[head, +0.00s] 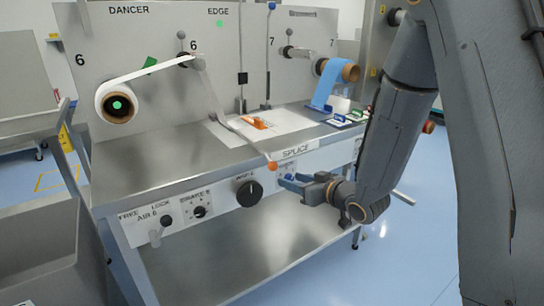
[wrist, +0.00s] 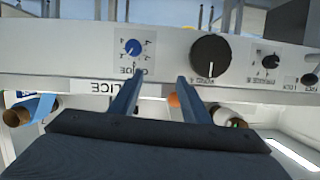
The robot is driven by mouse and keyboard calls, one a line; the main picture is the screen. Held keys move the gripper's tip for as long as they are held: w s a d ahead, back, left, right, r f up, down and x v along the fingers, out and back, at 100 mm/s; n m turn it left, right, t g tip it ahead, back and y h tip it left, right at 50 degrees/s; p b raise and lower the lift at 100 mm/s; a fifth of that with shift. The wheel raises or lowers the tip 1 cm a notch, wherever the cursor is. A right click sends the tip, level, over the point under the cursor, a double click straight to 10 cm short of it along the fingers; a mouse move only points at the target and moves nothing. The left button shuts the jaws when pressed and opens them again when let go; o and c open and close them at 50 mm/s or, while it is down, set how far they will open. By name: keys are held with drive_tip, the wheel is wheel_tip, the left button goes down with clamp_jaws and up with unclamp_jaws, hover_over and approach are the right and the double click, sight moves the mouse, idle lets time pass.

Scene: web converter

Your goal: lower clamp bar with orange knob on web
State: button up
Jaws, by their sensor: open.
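The orange knob (head: 272,166) sits at the front edge of the splice table, beside the SPLICE label. A thin grey strip (head: 240,136) slants across the table to it; I cannot tell where clamp bar and web part. The white web (head: 150,72) runs from the left roll over a roller and down towards the table. My gripper (head: 286,182) is open and empty, just right of and below the knob, in front of the panel. In the wrist view my gripper (wrist: 160,76) points at the panel, and the orange knob (wrist: 173,100) shows between the fingers, partly hidden.
The front panel has a large black knob (head: 249,193) left of my gripper and a blue dial (wrist: 133,47) ahead of it. An orange tool (head: 257,123) lies on the table. A blue roll (head: 328,80) hangs at the right. Floor in front is free.

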sight(276, 168)
drive_tip(key=s+r+y+p, duration=0.1)
drive_tip(key=y, duration=0.1)
drive_tip(key=s+a+r+t+y+p, duration=0.1)
drive_tip(key=r+y, duration=0.1)
drive_tip(key=shift+s+a+r, duration=0.1)
drive_tip(key=shift+a, duration=0.1)
drive_tip(key=p+x, duration=0.1)
drive_tip(key=x, duration=0.6)
drive_tip(key=shift+a, duration=0.15)
drive_tip(key=shift+c, duration=0.5)
clamp_jaws()
